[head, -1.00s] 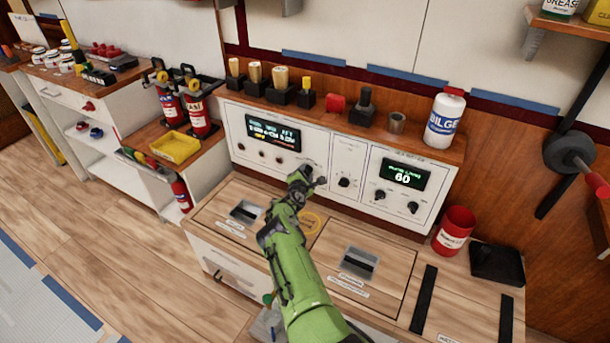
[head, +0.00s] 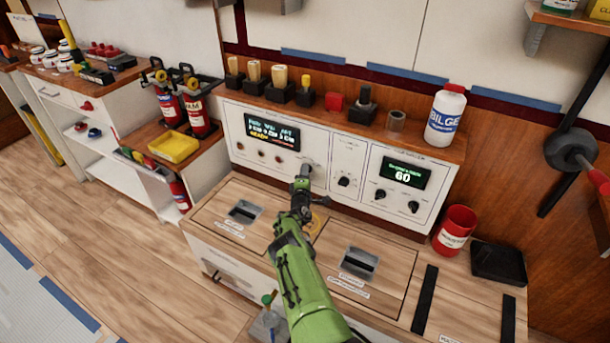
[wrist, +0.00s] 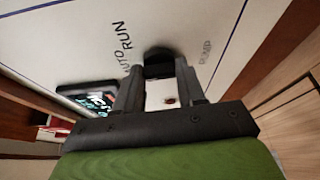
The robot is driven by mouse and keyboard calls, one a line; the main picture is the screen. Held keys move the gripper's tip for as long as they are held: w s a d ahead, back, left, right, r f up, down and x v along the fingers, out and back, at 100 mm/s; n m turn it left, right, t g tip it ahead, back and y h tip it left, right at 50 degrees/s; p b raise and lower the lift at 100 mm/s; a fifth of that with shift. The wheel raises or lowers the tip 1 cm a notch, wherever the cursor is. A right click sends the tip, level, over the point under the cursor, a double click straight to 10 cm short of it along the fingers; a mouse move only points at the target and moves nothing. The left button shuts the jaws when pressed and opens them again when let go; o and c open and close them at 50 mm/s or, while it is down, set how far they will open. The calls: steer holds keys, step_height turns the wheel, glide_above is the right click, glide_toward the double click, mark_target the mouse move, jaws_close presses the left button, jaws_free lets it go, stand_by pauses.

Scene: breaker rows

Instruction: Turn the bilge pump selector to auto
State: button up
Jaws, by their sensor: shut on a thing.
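My gripper (head: 303,172) is at the white panel, at the selector on the right part of the left display section. In the wrist view my gripper (wrist: 160,75) has its two dark fingers on either side of a black selector knob (wrist: 157,58) and is shut on it. The words AUTO and RUN are printed beside the knob on one side, PUMP on the other. My gripper hides most of the knob in the head view, and its pointer direction cannot be made out. The left display (head: 272,131) shows small text with a yellow line that seems to read READY.
Another black knob (head: 345,181) stands just right of my gripper, with two more under the right display (head: 402,174), which reads 60. A shelf with a BILGE bottle (head: 445,115) runs above the panel. The wooden counter below has recessed handles, with a red can (head: 455,230) at right.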

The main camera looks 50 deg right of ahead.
steer(key=shift+f+m, duration=0.1)
steer(key=shift+m, duration=0.2)
stand_by(0.4)
steer(key=o, duration=1)
steer(key=shift+o, duration=0.2)
steer(key=p+v, duration=1.1)
steer(key=v, duration=0.4)
steer(key=shift+s+a+f, duration=0.25)
steer(key=shift+a+f, duration=0.05)
steer(key=shift+f, duration=0.05)
steer(key=shift+w+r, duration=0.1)
